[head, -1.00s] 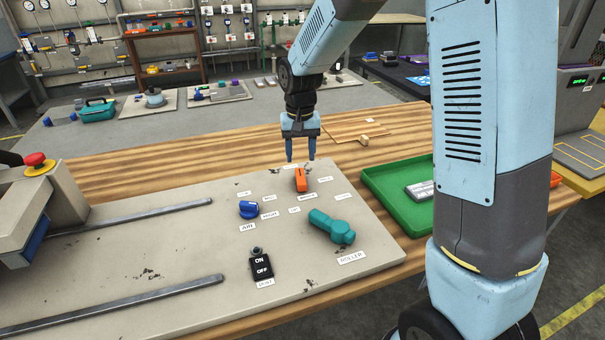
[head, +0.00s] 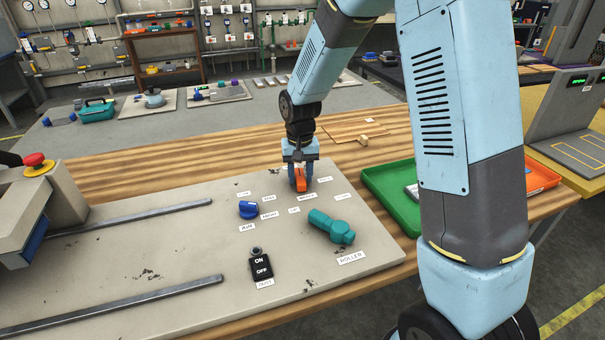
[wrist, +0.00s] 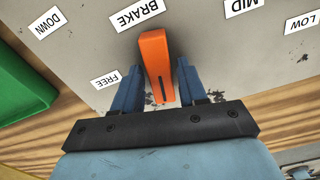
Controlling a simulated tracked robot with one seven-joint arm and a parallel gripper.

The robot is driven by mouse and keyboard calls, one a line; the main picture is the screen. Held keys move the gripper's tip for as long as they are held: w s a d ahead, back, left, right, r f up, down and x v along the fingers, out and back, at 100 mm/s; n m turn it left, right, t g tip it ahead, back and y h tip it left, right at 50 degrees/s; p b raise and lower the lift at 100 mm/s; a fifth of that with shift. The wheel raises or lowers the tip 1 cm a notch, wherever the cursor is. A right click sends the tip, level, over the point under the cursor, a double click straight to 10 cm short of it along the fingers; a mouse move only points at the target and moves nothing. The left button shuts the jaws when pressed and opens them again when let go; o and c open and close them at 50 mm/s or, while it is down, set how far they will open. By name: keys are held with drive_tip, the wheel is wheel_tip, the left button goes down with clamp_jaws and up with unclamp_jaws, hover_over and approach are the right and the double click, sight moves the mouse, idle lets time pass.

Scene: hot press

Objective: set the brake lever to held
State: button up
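The orange brake lever (head: 300,181) stands on the grey panel (head: 170,245), near its far edge. In the wrist view the lever (wrist: 158,65) runs from between my fingers toward the BRAKE label (wrist: 137,13). The FREE label (wrist: 106,80) lies left of it there. No held label is readable. My gripper (head: 300,178) is down at the lever with one blue finger on each side. In the wrist view my gripper (wrist: 160,78) is open around the lever, with narrow gaps; whether a finger touches it I cannot tell.
A blue knob (head: 248,209), a teal ROLLER handle (head: 332,227) and a black ON/OFF switch (head: 261,266) sit nearer on the panel. A green tray (head: 378,184) stands to the right. Two metal rails (head: 140,217) cross the panel's left side.

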sight(301, 176)
clamp_jaws()
drive_tip(key=shift+n, duration=1.3)
drive_tip(key=shift+o, duration=1.1)
unclamp_jaws()
drive_tip(key=shift+r, duration=0.2)
wheel_tip(301, 176, up, 13)
drive_tip(key=shift+r, duration=0.2)
